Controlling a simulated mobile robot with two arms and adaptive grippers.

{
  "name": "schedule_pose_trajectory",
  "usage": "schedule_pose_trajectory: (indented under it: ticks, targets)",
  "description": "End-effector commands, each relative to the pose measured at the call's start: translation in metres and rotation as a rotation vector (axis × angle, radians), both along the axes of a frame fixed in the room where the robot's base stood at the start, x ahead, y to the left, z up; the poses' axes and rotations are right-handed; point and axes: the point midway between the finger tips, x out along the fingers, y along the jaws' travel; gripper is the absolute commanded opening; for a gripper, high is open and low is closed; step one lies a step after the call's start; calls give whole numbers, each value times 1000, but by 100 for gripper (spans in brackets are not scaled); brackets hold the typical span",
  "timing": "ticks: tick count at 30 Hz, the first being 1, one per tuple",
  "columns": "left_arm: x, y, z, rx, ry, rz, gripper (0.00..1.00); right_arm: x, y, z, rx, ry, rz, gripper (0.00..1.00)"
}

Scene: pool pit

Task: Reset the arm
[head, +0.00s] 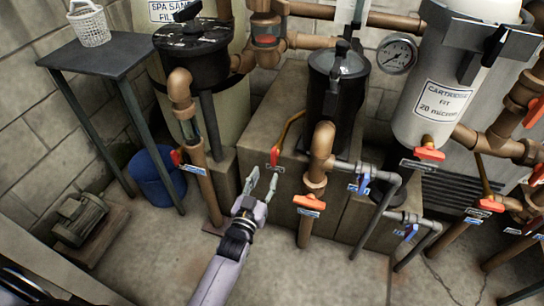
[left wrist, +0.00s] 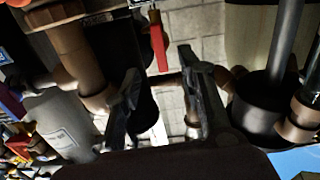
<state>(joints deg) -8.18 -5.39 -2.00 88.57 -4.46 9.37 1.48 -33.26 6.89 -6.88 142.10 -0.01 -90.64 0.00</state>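My left arm comes up from the bottom of the head view. Its gripper (head: 263,175) is open, with two separate fingers and nothing between them. The gripper also shows in the left wrist view (left wrist: 161,75), fingers apart. A red valve handle (head: 275,157) on a thin yellow-brown pipe appears just beyond the fingertips in the head view. In the left wrist view a red handle (left wrist: 158,42) shows between and beyond the fingers, not gripped. My right gripper is in neither view.
Brown pipes with an orange-red valve handle (head: 309,203) stand right of the gripper. A black pump (head: 336,85) sits on a concrete block behind. At left are a blue bucket (head: 156,178) and a dark table (head: 100,57) with a white basket (head: 90,25). Floor in front is clear.

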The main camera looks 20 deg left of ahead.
Motion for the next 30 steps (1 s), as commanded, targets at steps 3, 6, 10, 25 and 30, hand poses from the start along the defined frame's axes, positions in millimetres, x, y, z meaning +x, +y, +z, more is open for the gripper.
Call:
schedule_pose_trajectory:
  ticks: [3, 6, 10, 25, 30]
  targets:
    - [0, 0, 0, 0, -1, 0, 37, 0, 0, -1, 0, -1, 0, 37]
    - [0, 0, 0, 0, -1, 0, 37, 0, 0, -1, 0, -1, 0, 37]
    - [0, 0, 0, 0, -1, 0, 37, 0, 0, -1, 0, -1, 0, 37]
    - [-73, 19, -34, 70, 464, -29, 37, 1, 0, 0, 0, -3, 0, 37]
    - [-140, 24, -41, 110, 743, -56, 37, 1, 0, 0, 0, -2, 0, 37]
